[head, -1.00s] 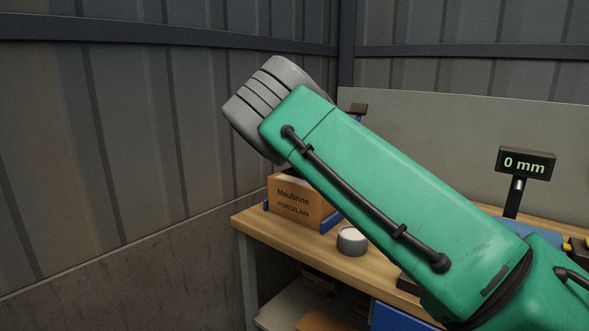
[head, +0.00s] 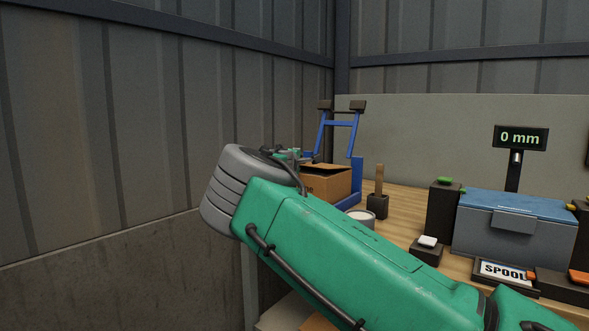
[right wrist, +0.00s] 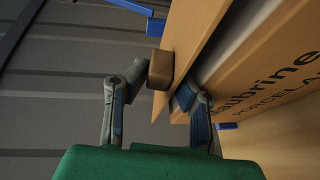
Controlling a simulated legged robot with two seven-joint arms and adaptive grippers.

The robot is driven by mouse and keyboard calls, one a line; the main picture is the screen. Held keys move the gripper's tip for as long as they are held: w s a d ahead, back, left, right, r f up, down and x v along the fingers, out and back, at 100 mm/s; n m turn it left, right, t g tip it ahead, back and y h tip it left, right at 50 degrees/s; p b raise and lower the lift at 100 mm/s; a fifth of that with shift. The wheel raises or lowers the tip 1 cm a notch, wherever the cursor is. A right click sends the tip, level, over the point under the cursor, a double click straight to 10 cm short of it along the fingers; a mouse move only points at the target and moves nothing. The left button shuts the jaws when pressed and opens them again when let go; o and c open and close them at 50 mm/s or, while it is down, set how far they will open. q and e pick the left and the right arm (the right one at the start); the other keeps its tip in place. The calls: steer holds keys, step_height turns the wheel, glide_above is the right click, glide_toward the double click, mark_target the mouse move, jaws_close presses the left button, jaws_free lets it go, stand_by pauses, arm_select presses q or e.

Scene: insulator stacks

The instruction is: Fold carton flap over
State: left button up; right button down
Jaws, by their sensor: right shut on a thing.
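The brown carton (head: 328,186) stands at the bench's far left corner, partly hidden behind my right arm. Its printed side (right wrist: 285,95) fills the right of the right wrist view. My right gripper (head: 285,156) is at the carton's left side; in the right wrist view its two fingers (right wrist: 158,94) straddle a carton flap (right wrist: 188,50), shut on it. The flap stands out along the carton's edge, with a gap between it and the printed side. A small brown block (right wrist: 160,68) sits against the flap between the fingers. My left gripper is not in view.
A blue frame (head: 355,172) with dark pads stands behind the carton. A white-topped round container (head: 360,216), a dark brush holder (head: 377,206), a grey-blue box (head: 512,235) and a "0 mm" display (head: 520,137) are on the bench. A corrugated wall is close on the left.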

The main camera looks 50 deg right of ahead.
steer(key=shift+s+d, duration=0.15)
steer(key=c, duration=1.4)
jaws_free()
steer(key=shift+c, duration=0.2)
